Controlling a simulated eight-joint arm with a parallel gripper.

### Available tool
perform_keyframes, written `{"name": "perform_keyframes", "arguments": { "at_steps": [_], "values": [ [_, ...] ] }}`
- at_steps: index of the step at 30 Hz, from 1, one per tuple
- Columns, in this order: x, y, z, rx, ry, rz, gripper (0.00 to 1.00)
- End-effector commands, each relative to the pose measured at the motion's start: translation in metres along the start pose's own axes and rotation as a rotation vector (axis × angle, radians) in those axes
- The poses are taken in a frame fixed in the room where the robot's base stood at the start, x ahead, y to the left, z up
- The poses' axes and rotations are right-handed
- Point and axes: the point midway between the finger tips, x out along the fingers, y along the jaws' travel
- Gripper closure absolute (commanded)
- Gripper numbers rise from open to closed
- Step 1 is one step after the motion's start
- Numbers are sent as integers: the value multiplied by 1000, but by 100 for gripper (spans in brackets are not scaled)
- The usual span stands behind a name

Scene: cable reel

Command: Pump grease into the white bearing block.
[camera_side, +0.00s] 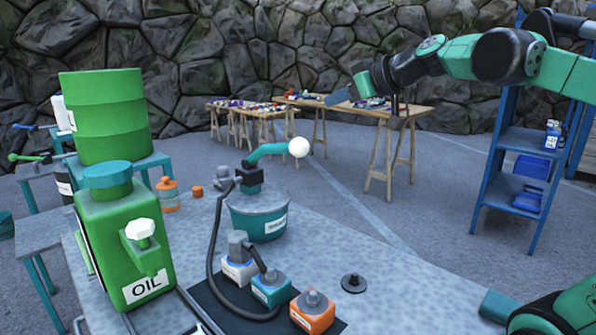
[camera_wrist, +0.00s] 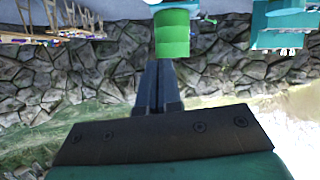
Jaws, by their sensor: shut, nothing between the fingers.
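The white bearing block (camera_side: 238,268) stands on a black mat on the bench in the side view, left of a teal block and an orange block. A grey fitting (camera_side: 238,245) sits on top of it, with a black hose seeming to run from it; the exact join is unclear. The hose leads to the teal grease bucket (camera_side: 258,219) behind the blocks. The bucket's pump lever (camera_side: 268,151) sticks out to the right, ending in a white ball (camera_side: 298,147). My gripper (camera_side: 332,99) is shut and empty, raised behind and right of the ball. Its fingers (camera_wrist: 154,70) show together in the wrist view.
A green oil tank (camera_side: 128,245) and a green barrel (camera_side: 105,115) stand at left. A black knobbed disc (camera_side: 353,282) lies right of the mat. Wooden tables (camera_side: 395,125) and a blue shelf (camera_side: 520,140) stand behind. The air between ball and gripper is clear.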

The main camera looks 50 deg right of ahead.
Motion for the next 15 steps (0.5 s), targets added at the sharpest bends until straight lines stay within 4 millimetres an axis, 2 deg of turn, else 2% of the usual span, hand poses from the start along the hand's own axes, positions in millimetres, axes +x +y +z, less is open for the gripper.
{"name": "perform_keyframes", "arguments": {
  "at_steps": [4, 15],
  "values": [
    [-3, 1, -12, 1, 3, -7, 100],
    [-2, 1, -12, 1, 3, -8, 100]
  ]
}}
